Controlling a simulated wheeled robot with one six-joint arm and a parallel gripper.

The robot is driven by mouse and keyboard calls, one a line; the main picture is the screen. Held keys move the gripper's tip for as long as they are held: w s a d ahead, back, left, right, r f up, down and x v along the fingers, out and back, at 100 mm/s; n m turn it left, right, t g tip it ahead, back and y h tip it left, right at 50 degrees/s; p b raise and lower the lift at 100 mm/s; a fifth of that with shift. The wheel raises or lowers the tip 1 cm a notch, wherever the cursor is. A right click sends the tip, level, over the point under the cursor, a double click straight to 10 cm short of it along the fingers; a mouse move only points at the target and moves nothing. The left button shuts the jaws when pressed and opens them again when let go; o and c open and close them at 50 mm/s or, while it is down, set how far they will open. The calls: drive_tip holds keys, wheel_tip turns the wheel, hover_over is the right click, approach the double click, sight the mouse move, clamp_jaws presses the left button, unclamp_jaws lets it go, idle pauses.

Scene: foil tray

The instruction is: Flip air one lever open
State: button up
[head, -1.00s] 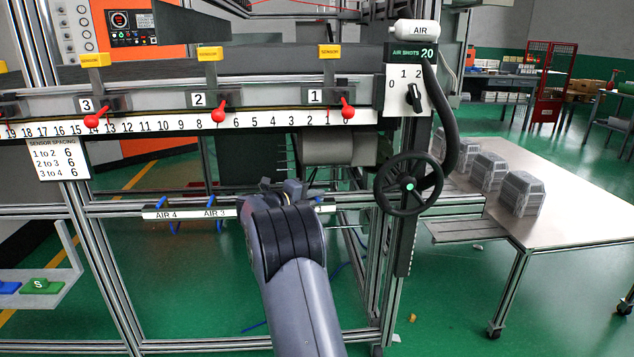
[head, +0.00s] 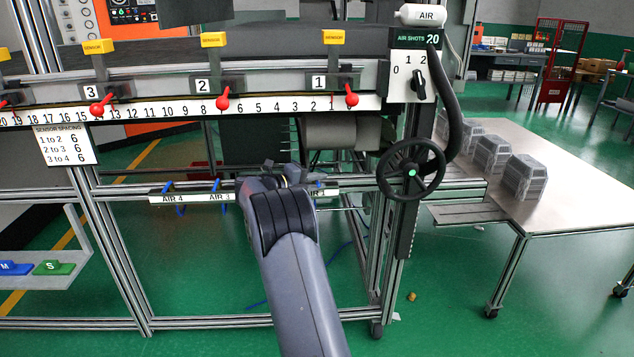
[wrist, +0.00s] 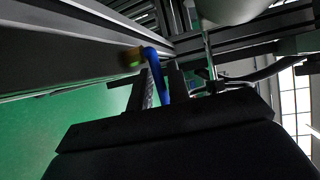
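The air one lever is a small blue handle (head: 320,185) on the white label rail (head: 190,197), at its right end beside my gripper in the head view. My gripper (head: 287,174) is at the rail, with its fingers largely hidden by my own arm there. In the wrist view a blue lever (wrist: 156,72) with a brass-coloured fitting (wrist: 131,57) rises between the two dark fingers of my gripper (wrist: 157,88). The fingers stand apart, with gaps around the lever. Whether either finger touches it, I cannot tell. The air two lever is hidden behind my arm.
The blue air four (head: 167,187) and air three (head: 215,186) levers stand left on the rail. A black handwheel (head: 411,169) is to the right. Red knobs (head: 223,102) line the numbered scale above. Metal frame posts (head: 117,250) and a table (head: 570,185) flank the space.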

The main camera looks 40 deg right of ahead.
drive_tip(key=a+r, duration=0.2)
drive_tip(key=a, duration=0.8)
drive_tip(key=shift+w+a+p, duration=0.2)
drive_tip(key=shift+a+p, duration=0.1)
drive_tip(key=shift+p, duration=0.1)
